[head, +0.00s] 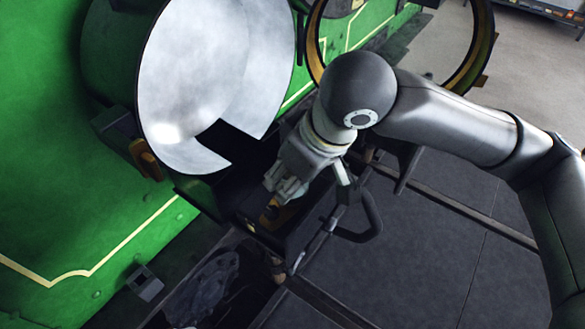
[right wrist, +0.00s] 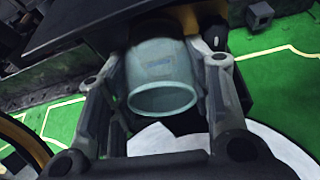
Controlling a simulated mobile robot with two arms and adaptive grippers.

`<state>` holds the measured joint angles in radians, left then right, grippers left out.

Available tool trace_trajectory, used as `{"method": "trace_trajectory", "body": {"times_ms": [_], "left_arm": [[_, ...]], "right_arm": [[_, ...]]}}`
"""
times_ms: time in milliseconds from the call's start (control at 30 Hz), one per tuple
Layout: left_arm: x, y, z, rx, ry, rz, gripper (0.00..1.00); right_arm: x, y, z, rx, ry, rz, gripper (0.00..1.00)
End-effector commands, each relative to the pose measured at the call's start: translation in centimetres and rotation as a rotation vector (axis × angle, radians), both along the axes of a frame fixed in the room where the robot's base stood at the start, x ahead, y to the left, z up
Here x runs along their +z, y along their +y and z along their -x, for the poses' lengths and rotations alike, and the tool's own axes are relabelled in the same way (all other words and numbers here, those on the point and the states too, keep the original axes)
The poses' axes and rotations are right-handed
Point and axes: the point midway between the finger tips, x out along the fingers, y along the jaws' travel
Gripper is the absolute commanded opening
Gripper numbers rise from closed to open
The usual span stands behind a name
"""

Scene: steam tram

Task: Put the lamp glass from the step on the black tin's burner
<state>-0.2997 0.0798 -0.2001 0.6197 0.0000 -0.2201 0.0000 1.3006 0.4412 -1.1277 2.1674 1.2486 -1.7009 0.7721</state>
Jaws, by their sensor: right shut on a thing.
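The lamp glass (right wrist: 160,72) is a pale, see-through blue-green cylinder with its open round rim towards the camera in the right wrist view. My right gripper (head: 284,188) is shut on it, one finger on each side. In the head view the glass is hidden by the gripper or too small to tell. The gripper is just right of the big pale reflector, above a dark box-like part (head: 248,208) with a small brass piece (head: 271,214). I cannot tell whether this is the black tin with its burner. My left gripper is not in view.
The large pale round reflector (head: 205,75) has a notch at its lower edge. A brass-edged ring (head: 313,40) stands open behind my right arm. A curved dark handle (head: 372,220) is just right of the gripper. The green tram body (head: 60,190) fills the left.

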Motion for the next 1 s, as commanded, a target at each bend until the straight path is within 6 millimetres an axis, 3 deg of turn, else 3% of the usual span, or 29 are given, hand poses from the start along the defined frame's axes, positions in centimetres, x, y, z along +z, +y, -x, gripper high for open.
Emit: {"method": "trace_trajectory", "body": {"times_ms": [133, 167, 367, 767, 1000], "left_arm": [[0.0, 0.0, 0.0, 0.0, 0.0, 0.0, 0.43], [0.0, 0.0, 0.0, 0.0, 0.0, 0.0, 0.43], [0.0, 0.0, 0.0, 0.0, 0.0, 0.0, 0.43], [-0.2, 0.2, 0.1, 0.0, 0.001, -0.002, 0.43], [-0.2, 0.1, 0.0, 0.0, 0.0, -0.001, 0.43]], "right_arm": [[0.0, 0.0, 0.0, 0.0, -0.001, -0.001, 0.22], [0.0, 0.0, 0.0, 0.0, -0.001, -0.001, 0.48], [0.0, 0.0, 0.0, 0.0, -0.001, -0.001, 0.71], [0.6, -0.1, 0.1, 0.0, -0.002, -0.001, 0.71], [4.6, -1.3, 1.2, 0.001, -0.006, -0.003, 0.71]]}}
